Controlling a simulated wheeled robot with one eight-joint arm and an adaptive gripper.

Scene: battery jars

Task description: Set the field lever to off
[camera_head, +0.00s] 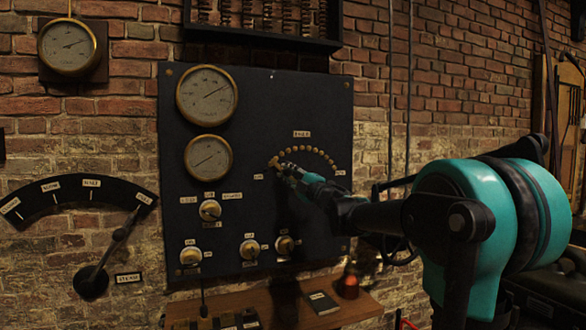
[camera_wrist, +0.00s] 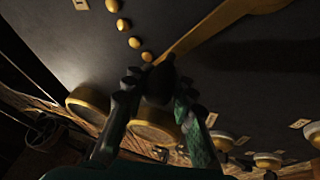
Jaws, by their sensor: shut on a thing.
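The lever with a row of brass studs is on the dark panel (camera_head: 330,95). In the wrist view the lever is a brass arm (camera_wrist: 215,25) running from the upper right down to a dark knob (camera_wrist: 166,70). My gripper (camera_head: 283,168) is at the left end of the stud arc (camera_head: 312,151) and hides much of the lever in the head view. In the wrist view my gripper (camera_wrist: 153,80) is shut on the knob. A small label (camera_head: 258,176) sits left of the gripper; its lettering is too small to read surely.
Two round gauges (camera_head: 207,95) are left of the arc. Several knobs (camera_head: 249,249) line the panel's lower part. A wooden shelf (camera_head: 350,310) juts out below. Another large lever (camera_head: 117,235) is on the brick wall at left. Two cables (camera_head: 390,90) hang right of the panel.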

